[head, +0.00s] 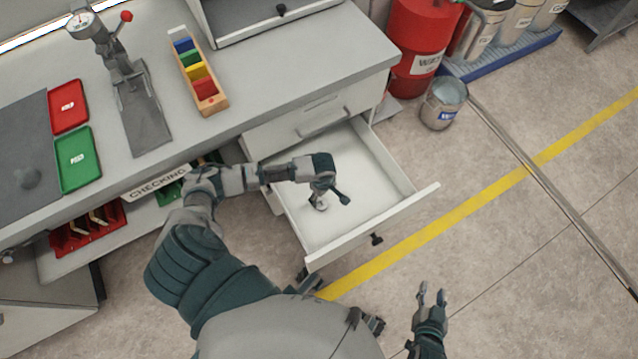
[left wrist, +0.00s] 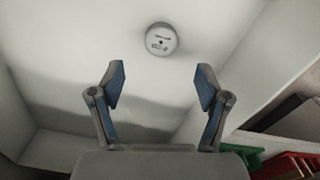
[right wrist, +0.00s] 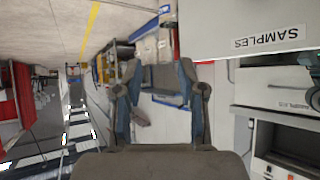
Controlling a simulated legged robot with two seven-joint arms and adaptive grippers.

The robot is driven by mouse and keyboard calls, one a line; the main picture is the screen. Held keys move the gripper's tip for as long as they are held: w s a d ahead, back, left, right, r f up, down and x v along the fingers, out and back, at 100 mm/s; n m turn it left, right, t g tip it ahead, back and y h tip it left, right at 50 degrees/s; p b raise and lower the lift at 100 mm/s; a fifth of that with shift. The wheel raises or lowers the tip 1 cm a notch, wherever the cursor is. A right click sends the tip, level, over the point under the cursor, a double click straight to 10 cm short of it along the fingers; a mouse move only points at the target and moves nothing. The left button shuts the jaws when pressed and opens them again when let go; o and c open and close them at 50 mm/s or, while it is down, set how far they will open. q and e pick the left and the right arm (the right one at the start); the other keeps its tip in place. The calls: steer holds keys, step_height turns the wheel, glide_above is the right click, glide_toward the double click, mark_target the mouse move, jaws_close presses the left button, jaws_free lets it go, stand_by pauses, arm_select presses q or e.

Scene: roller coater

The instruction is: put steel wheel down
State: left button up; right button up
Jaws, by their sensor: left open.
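The steel wheel (left wrist: 161,39) is a small round grey disc with dark print on its face. It lies flat on the white floor of the open drawer (head: 372,190). In the head view it shows as a small disc (head: 321,206) just under my left gripper (head: 328,196). In the left wrist view the left fingers (left wrist: 160,82) are spread wide, with nothing between them, and the wheel is beyond the tips. My right gripper (head: 432,292) is open and empty over the floor outside the drawer; its parted fingers also show in the right wrist view (right wrist: 160,82).
The bench above carries a press gauge (head: 130,90), a wooden tray of coloured blocks (head: 200,75), and red and green trays (head: 78,160). A bucket (head: 443,105) and a red drum (head: 415,45) stand right of the drawer. The drawer floor around the wheel is clear.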

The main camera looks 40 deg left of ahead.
arm_select(q)
step_height(320, 180, up, 3)
steer(key=shift+a+f+p, duration=0.1)
steer(key=shift+a+p, duration=0.05)
steer(key=shift+p, duration=0.3)
arm_select(e)
steer(key=s+f+g, duration=0.1)
steer(key=s, duration=0.1)
steer(key=s+d+f+g, duration=0.1)
steer(key=shift+s+f+g+h, duration=0.1)
steer(key=shift+s+g+h, duration=0.25)
steer(key=shift+g+h, duration=0.05)
steer(key=shift+w+d, duration=0.1)
steer(key=shift+d, duration=0.05)
